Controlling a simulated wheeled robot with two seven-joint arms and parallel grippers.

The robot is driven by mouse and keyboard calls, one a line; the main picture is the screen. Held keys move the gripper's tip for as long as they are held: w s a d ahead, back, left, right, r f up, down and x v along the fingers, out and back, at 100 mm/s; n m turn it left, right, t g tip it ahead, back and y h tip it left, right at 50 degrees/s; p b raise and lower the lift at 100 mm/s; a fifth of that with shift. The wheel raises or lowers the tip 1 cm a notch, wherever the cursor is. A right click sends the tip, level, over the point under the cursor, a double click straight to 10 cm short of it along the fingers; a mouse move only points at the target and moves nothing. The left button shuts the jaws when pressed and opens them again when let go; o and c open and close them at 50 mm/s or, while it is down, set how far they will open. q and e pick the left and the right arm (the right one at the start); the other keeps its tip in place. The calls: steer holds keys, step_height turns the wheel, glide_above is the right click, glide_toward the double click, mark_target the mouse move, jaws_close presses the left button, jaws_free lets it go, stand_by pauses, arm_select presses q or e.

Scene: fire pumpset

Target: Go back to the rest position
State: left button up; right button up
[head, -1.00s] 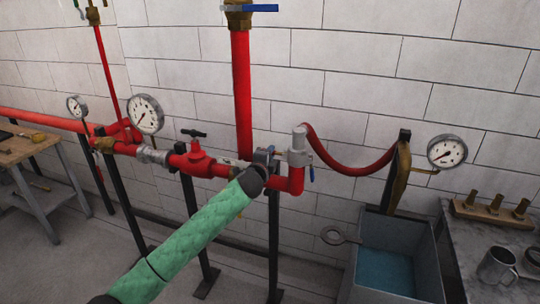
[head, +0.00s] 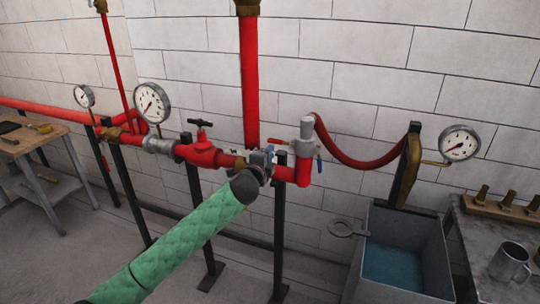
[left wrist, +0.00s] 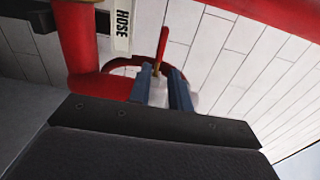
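My left arm, in a green quilted sleeve, reaches in from the lower left of the head view. Its gripper (head: 266,157) is at the red pipe (head: 228,158), just left of the grey upright fitting (head: 306,130), and partly hidden by my wrist. In the left wrist view my two blue-grey fingers (left wrist: 161,78) stand apart. A thin red lever (left wrist: 162,45) shows beyond and between their tips, with a pale grey part behind. I cannot tell whether they touch. My right gripper is not in view.
Gauges (head: 152,102) (head: 459,144) sit at left and right. A red hose (head: 345,153) loops to a bracket above a grey tub (head: 433,246). A bench with a metal mug (head: 509,262) is at right, a wooden table (head: 32,139) at left. The front floor is clear.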

arm_select(q)
steer(key=shift+f, duration=0.1)
